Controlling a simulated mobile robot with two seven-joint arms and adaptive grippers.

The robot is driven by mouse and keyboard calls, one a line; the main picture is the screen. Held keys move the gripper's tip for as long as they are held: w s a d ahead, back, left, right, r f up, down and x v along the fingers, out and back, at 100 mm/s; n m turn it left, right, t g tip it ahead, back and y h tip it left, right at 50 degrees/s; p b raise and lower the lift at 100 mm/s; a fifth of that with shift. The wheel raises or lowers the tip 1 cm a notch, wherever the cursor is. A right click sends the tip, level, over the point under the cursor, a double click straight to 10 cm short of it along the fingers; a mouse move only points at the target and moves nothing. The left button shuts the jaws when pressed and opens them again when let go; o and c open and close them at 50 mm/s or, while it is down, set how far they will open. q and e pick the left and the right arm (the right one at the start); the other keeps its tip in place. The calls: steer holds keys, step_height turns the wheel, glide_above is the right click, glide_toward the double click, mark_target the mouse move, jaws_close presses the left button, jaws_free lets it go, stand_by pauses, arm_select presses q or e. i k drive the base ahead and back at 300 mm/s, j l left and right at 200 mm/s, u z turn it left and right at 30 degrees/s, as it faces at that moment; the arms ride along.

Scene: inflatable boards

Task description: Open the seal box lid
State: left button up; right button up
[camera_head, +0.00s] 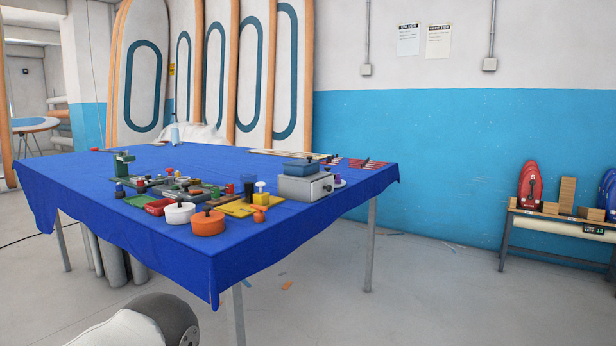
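A grey box (305,187) stands at the right end of the blue-covered table. A blue block-like top with a dark knob (303,167) sits on it, and a dark knob shows on its front. I cannot tell from any label which of these is the seal box. Neither gripper is in view; only a white and dark grey part of my arm shows at the bottom left.
The blue-covered table (100,175) has small trays and parts crowded at its middle, including a yellow plate (237,209) and a green stand (123,163). Its left part is mostly clear. A bench (560,222) with a red object stands far right. Open floor lies between.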

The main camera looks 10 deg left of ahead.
mark_target(302, 163)
steer(key=i+l+u, duration=0.35)
steer(key=l, duration=0.25)
steer(key=i+l+u, duration=0.15)
steer(key=i+l, duration=0.2)
steer(key=i+l+u, duration=0.15)
steer(key=l, duration=0.2)
steer(key=i+l+u, duration=0.2)
steer(key=l, duration=0.2)
steer(key=i+l+u, duration=0.15)
steer(key=l, duration=0.25)
steer(key=i+l+u, duration=0.15)
steer(key=l, duration=0.25)
steer(key=l+u, duration=0.2)
steer(key=l, duration=0.2)
steer(key=i, duration=0.05)
